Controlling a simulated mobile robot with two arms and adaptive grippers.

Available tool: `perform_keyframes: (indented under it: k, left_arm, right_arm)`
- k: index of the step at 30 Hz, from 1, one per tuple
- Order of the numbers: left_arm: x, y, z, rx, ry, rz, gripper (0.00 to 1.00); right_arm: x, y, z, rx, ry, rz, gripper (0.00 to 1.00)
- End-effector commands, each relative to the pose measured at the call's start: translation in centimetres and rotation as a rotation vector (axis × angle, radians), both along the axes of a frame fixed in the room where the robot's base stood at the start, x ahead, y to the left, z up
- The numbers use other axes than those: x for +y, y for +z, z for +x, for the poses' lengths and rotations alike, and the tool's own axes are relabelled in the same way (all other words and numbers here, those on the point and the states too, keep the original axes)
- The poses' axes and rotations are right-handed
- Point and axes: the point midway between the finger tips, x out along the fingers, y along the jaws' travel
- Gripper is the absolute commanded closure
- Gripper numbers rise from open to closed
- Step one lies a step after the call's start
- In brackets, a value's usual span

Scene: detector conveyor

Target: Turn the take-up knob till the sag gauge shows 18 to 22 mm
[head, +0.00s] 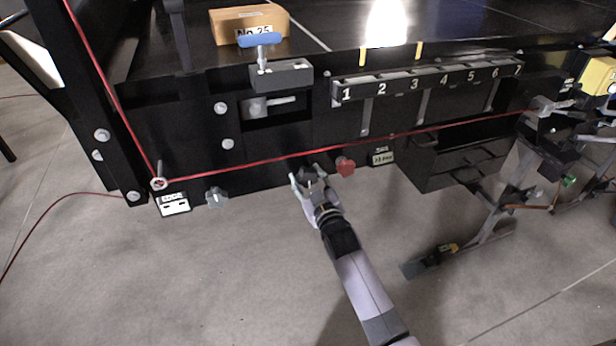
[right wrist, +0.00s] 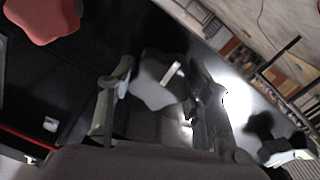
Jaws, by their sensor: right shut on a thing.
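My right gripper (head: 308,180) reaches up from below to the front edge of the black machine. It is shut on a dark grey lobed knob (head: 311,173). In the right wrist view the grey knob (right wrist: 160,82) sits between the two fingers (right wrist: 158,105) and bears a short white mark. A small white readout (head: 383,158) is on the front edge right of the knob; its digits are too small to read surely. Another readout (head: 173,206) is at the lower left. My left gripper is not in view.
A red knob (head: 345,166) is close right of my gripper and also shows in the right wrist view (right wrist: 43,18). Another grey knob (head: 216,197) is further left. A red cord (head: 250,161) crosses the front above them. Open floor lies below.

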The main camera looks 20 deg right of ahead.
Motion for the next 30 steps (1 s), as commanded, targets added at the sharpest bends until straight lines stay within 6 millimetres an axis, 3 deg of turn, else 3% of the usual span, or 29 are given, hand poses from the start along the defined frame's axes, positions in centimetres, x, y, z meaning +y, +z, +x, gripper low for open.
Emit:
perform_keyframes:
  k: [21,22,30]
  left_arm:
    - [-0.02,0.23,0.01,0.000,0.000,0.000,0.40]
    - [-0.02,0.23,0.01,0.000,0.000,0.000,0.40]
    - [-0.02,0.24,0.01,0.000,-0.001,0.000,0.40]
  right_arm:
    - [0.00,-0.14,-0.03,0.006,0.000,0.082,0.82]
    - [0.00,-0.14,-0.03,0.006,0.000,0.082,0.54]
    - [0.00,-0.07,-0.02,0.004,0.000,0.081,0.36]
